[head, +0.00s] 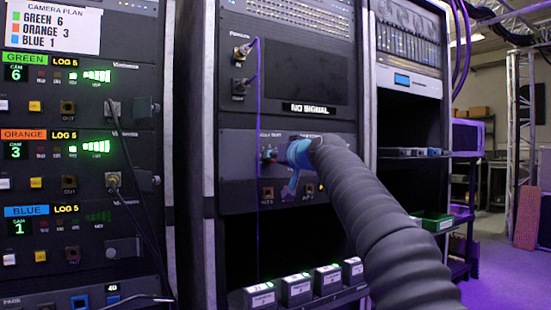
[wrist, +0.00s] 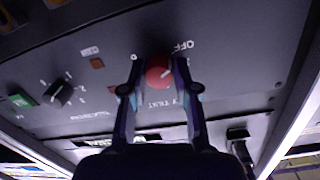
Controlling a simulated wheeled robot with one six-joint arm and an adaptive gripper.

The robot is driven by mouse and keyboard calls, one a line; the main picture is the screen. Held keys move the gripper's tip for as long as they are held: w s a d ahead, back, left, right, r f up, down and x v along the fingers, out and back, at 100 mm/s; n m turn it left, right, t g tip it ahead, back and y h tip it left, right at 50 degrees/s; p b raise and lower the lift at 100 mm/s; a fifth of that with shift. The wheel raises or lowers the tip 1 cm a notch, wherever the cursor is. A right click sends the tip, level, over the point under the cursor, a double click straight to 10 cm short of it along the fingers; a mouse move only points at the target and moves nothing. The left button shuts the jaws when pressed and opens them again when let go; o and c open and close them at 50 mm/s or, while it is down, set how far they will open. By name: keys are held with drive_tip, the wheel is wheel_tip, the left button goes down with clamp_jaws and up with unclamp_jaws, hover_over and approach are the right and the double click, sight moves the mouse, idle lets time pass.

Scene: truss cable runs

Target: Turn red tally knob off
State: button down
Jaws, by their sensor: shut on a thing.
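The red tally knob (wrist: 159,71) is a round knob with a pale pointer line, on a dark panel in the wrist view. The pointer is angled toward the upper right, on the side of the printed OFF. My gripper (wrist: 158,80) has its two fingers on either side of the knob and is shut on it. In the head view my gripper (head: 290,183) is at the lower panel of the middle rack. My grey arm and blue wrist hide the knob there.
A black selector knob (wrist: 60,93) and a green part (wrist: 22,100) are on the same panel. The middle rack has a NO SIGNAL screen (head: 305,75) above. Several labelled boxes (head: 297,289) stand on a shelf below. Open floor (head: 500,270) lies at the right.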

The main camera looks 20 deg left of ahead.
drive_tip(key=shift+f, duration=0.1)
drive_tip(key=c, duration=0.9)
unclamp_jaws()
drive_tip(key=shift+o, duration=0.2)
drive_tip(key=shift+s, duration=0.1)
drive_tip(key=v, duration=1.1)
drive_tip(key=shift+s+d, duration=0.3)
